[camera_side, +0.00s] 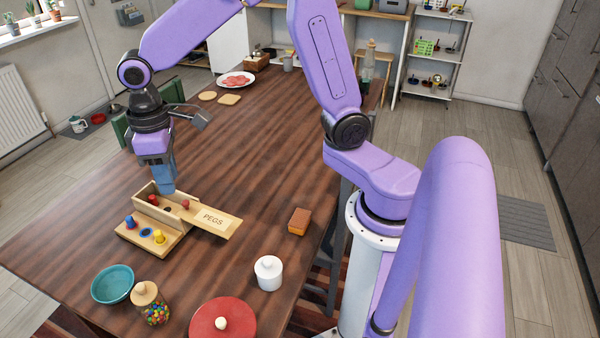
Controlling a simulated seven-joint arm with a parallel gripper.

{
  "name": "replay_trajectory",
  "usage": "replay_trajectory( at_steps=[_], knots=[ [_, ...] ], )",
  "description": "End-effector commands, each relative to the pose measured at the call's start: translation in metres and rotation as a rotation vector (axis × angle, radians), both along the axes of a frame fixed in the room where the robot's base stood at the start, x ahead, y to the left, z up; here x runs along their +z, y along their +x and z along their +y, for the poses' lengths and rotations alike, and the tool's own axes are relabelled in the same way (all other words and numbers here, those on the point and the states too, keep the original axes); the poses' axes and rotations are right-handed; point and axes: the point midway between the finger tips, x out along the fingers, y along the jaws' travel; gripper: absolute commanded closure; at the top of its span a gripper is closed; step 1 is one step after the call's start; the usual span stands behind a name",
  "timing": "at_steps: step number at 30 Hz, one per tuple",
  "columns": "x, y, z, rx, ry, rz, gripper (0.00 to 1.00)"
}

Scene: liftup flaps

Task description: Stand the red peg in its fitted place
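A wooden pegs box (150,189) stands on the table. A flat panel marked PEGS (213,218) reaches out from it to the right. A small red piece (152,199) shows at the box's left, and another red piece (185,204) shows near the panel; I cannot tell which is the red peg. A blue peg (130,222) and a yellow peg (158,237) stand on the low front ledge (150,250), with a blue-rimmed spot (146,232) between them. My gripper (163,188) points down at the box's back; its fingertips are partly hidden and their opening is unclear.
A teal bowl (113,284), a candy jar (152,305), a red lidded dish (223,320) and a white jar (268,273) stand in front. A brown block (299,221) lies right of the panel. The table beyond the box is mostly clear up to a plate (236,79).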

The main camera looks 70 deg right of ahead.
Motion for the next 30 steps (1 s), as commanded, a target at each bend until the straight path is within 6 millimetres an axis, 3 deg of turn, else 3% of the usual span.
replay_trajectory(
  at_steps=[1, 9, 15, 21, 30],
  knots=[
    [0.005, -0.022, -0.002, 0.048, 0.003, -0.004, 0.68],
    [0.012, -0.133, -0.031, 0.301, 0.007, -0.009, 0.68],
    [0.006, -0.196, -0.063, 0.463, 0.008, -0.01, 0.68],
    [0.001, -0.225, -0.083, 0.544, 0.009, -0.01, 0.68],
    [0.0, -0.229, -0.085, 0.557, 0.008, -0.01, 0.68]
  ],
)
